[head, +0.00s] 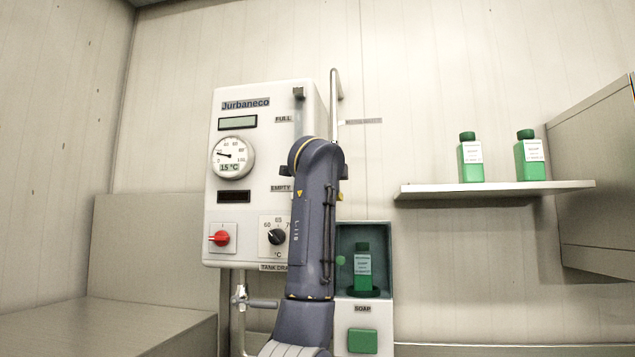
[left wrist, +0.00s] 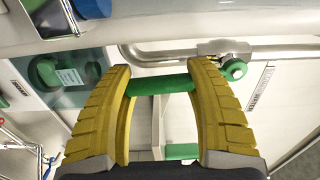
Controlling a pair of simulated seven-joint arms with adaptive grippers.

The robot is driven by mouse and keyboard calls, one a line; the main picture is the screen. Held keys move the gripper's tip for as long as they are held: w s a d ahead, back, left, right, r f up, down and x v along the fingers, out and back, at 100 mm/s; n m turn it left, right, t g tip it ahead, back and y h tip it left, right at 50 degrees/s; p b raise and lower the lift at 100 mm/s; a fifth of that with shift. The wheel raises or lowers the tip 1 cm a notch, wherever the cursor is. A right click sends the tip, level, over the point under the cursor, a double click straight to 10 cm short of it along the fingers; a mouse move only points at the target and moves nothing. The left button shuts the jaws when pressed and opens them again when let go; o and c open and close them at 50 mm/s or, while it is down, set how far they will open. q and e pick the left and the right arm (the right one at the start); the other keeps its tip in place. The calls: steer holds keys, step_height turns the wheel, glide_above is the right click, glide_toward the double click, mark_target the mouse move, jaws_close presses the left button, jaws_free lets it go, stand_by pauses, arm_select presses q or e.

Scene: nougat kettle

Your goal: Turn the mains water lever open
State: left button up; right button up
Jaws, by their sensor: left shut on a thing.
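In the left wrist view, a green lever bar (left wrist: 160,85) lies crosswise between the two yellow fingers of my left gripper (left wrist: 162,88), which is shut on it. The bar lines up with a green round hub (left wrist: 233,70) on a metal valve body (left wrist: 222,48) along a pipe (left wrist: 170,52); the right finger hides the join. In the head view, my left arm stands in front of the boiler's right side and hides the gripper and lever. A small green round end (head: 340,261) shows just right of the arm. My right gripper is in neither view.
The white boiler panel (head: 212,190) has a dial, a red switch (head: 220,238) and a knob. A grey-handled valve (head: 262,303) sits below it. A soap niche (head: 347,240) holds a green bottle (head: 363,268). A shelf (head: 495,190) carries two green bottles.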

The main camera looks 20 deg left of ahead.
arm_select(q)
steer(key=shift+a+m, duration=0.1)
steer(key=shift+m, duration=0.2)
steer(key=shift+f, duration=0.1)
steer(key=o, duration=1.6)
steer(key=shift+c, duration=0.2)
steer(key=shift+o, duration=0.5)
steer(key=shift+s, duration=0.1)
steer(key=s+d, duration=0.2)
steer(key=s, duration=0.9)
steer(key=shift+s, duration=0.4)
